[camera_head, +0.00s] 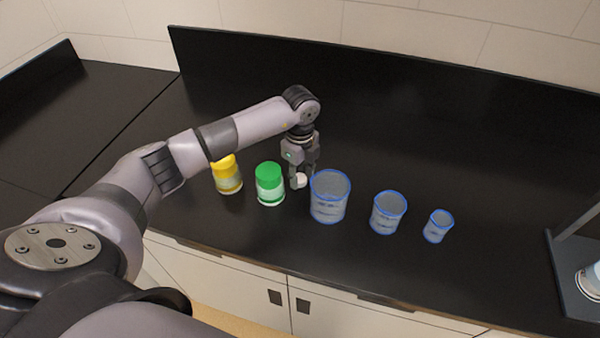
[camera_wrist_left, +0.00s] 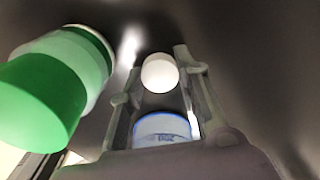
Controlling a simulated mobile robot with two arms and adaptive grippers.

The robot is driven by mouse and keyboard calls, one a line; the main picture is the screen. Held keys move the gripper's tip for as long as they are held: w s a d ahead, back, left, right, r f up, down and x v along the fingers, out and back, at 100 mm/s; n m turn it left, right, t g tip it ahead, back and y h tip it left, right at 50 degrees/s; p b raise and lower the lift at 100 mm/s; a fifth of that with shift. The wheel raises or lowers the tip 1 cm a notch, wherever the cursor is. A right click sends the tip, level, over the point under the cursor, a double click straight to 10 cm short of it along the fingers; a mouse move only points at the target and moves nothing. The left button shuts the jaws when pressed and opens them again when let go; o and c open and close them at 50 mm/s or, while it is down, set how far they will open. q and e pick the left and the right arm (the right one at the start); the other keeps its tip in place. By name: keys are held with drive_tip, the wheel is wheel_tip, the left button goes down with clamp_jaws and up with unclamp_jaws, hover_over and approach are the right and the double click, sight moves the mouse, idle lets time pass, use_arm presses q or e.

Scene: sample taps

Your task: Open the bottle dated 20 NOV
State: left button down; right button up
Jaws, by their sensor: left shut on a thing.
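A bottle with a yellow cap (camera_head: 228,180) and a bottle with a green cap (camera_head: 269,184) stand upright on the black bench; no date is readable on either. The green-capped bottle also shows large at the left of the left wrist view (camera_wrist_left: 45,92). My left gripper (camera_head: 299,182) points down just right of it, apart from its cap. It is shut on a small white round cap-like thing (camera_head: 300,180), seen between the fingertips in the left wrist view (camera_wrist_left: 160,73). My right gripper is not in view.
Three clear blue-rimmed beakers, large (camera_head: 330,197), medium (camera_head: 387,212) and small (camera_head: 438,226), stand in a row right of my left gripper, the large one close by. A dark stand (camera_head: 567,275) is at the right edge. The bench behind the row is clear.

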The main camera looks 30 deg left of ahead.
sight(300, 178)
use_arm(q)
drive_tip(key=shift+f, duration=0.1)
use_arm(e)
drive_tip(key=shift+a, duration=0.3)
use_arm(q)
drive_tip(key=shift+f, duration=0.1)
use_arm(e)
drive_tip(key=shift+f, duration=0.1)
use_arm(q)
drive_tip(key=c, duration=1.5)
unclamp_jaws()
drive_tip(key=o, duration=0.3)
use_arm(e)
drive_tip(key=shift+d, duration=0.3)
use_arm(q)
drive_tip(key=shift+r, duration=0.3)
wheel_tip(300, 178, up, 12)
drive_tip(key=b, duration=0.3)
drive_tip(key=shift+f, duration=0.15)
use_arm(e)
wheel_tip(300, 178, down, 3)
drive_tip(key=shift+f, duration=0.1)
